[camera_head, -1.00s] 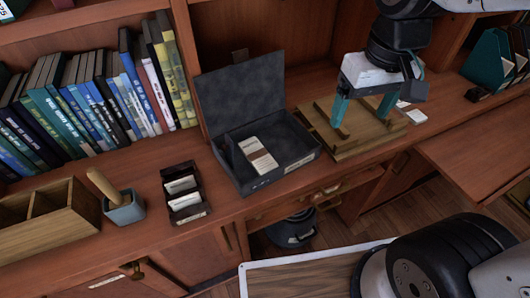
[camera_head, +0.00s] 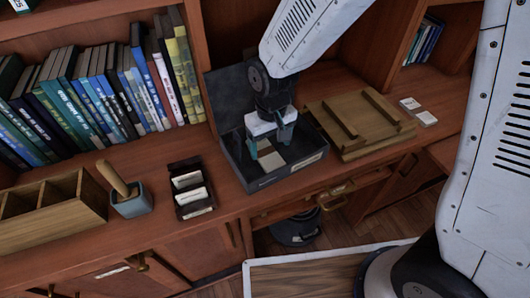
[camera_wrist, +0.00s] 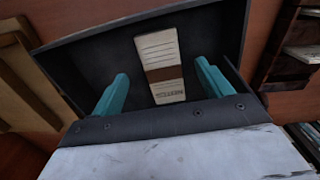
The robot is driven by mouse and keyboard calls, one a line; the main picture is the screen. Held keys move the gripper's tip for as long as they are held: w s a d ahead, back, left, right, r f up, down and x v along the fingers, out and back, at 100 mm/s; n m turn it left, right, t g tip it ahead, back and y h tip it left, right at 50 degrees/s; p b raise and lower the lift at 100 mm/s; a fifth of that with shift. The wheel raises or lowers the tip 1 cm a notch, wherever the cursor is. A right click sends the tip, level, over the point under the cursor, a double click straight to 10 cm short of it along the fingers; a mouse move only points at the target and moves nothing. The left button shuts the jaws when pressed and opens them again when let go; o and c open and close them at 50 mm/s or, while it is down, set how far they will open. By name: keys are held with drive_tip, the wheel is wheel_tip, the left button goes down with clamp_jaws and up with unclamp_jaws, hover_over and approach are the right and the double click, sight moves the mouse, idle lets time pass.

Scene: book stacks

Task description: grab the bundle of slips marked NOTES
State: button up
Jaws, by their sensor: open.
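The bundle of slips (camera_wrist: 160,66) is a cream stack with a brown band, lying inside the open dark grey box (camera_head: 296,169). Small print shows at one end of it in the wrist view, too blurred to read for certain. In the head view my gripper partly hides the bundle (camera_head: 270,162). My gripper (camera_head: 270,149) is over the box, pointing down, with its teal fingers apart. In the wrist view the fingers of my gripper (camera_wrist: 158,88) stand either side of the bundle's lower part, with nothing between them held.
The box lid (camera_head: 226,92) stands open behind. A wooden board (camera_head: 366,146) with two bars lies to the right, with small white cards (camera_head: 426,118) beyond. A dark card holder (camera_head: 190,188), a blue pot (camera_head: 131,203) and a wooden organiser (camera_head: 52,214) stand left. Books (camera_head: 90,92) line the back.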

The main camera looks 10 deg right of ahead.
sight(270, 159)
wheel_tip(270, 159, down, 4)
drive_tip(key=shift+s+f, duration=0.15)
drive_tip(key=shift+f, duration=0.1)
drive_tip(key=shift+c, duration=0.4)
drive_tip(key=c, duration=1)
